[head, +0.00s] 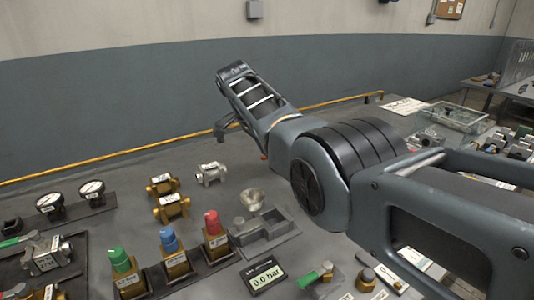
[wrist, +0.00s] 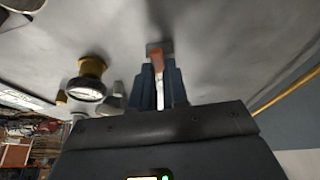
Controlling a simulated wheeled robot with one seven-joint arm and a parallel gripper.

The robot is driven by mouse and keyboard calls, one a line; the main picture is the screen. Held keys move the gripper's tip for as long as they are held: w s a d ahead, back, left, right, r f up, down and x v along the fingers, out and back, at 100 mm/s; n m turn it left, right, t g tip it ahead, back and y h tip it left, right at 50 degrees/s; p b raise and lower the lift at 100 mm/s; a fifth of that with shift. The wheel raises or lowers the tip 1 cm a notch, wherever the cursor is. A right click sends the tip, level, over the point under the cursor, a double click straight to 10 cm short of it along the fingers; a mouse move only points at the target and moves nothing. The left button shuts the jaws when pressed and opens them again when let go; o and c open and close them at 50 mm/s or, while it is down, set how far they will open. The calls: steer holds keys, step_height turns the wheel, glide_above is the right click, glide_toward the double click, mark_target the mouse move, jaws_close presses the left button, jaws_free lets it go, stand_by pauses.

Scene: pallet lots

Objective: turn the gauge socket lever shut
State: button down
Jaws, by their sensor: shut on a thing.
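In the wrist view my gripper (wrist: 159,80) has its two dark blue fingers on either side of a narrow reddish-brown lever handle (wrist: 157,61). The handle has a pale lower part between the fingers, and a small grey block shows at its far end. It appears to be the gauge socket lever; its angle and the socket around it are not clear. In the head view my arm reaches over the bench, and the gripper end (head: 222,130) is partly seen from behind; the lever cannot be made out there.
A brass fitting with a round pale face (wrist: 88,82) stands beside the fingers. In the head view two dial gauges (head: 92,189), brass fittings (head: 172,207), a row of coloured knobs (head: 212,224), a digital readout (head: 263,276) and a grey tray (head: 268,240) occupy the bench.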

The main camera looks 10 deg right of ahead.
stand_by(0.3)
steer(key=c, duration=1.1)
jaws_free()
steer(key=v, duration=0.7)
steer(key=shift+s+a+r, duration=0.1)
steer(key=shift+a+r, duration=0.05)
steer(key=shift+r, duration=0.2)
